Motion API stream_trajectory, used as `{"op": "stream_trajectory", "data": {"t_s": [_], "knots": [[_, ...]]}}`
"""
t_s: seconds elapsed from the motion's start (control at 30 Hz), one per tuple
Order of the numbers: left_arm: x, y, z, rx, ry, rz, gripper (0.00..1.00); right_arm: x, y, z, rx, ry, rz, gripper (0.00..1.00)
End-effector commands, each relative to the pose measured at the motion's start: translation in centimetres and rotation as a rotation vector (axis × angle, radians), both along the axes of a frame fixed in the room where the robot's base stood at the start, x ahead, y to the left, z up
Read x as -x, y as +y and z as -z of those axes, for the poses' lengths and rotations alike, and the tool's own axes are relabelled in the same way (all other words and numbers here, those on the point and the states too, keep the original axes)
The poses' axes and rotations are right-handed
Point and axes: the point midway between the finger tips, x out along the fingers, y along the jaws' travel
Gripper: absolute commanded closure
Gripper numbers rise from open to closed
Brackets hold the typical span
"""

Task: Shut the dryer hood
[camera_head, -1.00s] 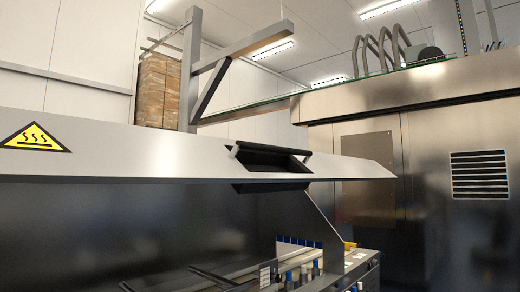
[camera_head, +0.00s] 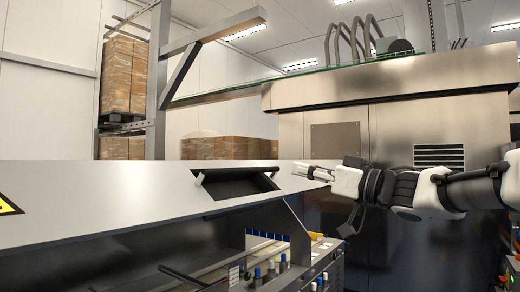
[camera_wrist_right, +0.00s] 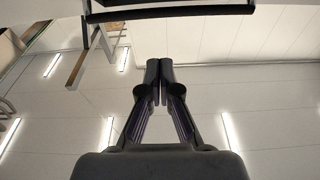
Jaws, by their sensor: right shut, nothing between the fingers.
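The dryer hood (camera_head: 110,195) is a long bare-metal panel across the left and middle of the head view. It stands raised over the machine, with a gap below its lower edge. A black recessed handle (camera_head: 236,188) with a bar is set in its front. My right gripper (camera_head: 296,170) is shut and empty at the hood's right end, to the right of the handle; whether it touches the hood is unclear. In the right wrist view the closed fingertips (camera_wrist_right: 160,66) point toward a dark bar (camera_wrist_right: 170,13), apparently the handle, with space between. My left gripper is out of view.
Below the hood are a machine deck with blue and white knobs (camera_head: 271,270) and a dark rod. A large steel cabinet (camera_head: 400,130) stands behind my right arm. Stacked cartons (camera_head: 124,75) and a rack post stand behind the hood.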

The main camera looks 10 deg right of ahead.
Motion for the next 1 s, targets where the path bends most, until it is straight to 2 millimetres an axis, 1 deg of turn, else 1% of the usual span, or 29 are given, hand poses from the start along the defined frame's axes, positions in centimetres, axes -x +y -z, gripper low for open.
{"op": "stream_trajectory", "data": {"t_s": [0.03,0.1,0.17,0.27,0.37,0.67,0.73,0.8,0.9,1.0], "knots": [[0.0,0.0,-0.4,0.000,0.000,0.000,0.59,1.0,-0.1,-2.0,-0.001,-0.026,0.001,1.00],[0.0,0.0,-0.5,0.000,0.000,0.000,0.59,1.6,0.0,-2.9,-0.001,-0.043,0.000,1.00],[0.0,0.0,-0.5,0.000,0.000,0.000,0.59,1.4,0.2,-3.1,-0.001,-0.045,0.001,1.00],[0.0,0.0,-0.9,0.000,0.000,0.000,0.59,0.5,1.1,-3.3,0.000,-0.043,0.000,1.00],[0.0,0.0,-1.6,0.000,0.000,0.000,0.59,-0.8,2.4,-3.8,0.001,-0.042,0.000,1.00],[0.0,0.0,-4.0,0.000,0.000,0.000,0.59,-5.5,6.8,-5.4,0.000,-0.041,0.000,1.00],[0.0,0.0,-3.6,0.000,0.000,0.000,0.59,-6.0,7.2,-3.7,-0.002,-0.037,0.000,1.00],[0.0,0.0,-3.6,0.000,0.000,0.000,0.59,-6.3,7.5,-2.7,-0.002,-0.038,0.000,1.00],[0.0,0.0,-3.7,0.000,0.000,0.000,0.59,-6.7,7.8,-1.8,-0.002,-0.039,0.001,1.00],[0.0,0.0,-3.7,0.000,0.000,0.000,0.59,-6.8,7.9,-1.4,-0.003,-0.041,0.001,1.00]]}}
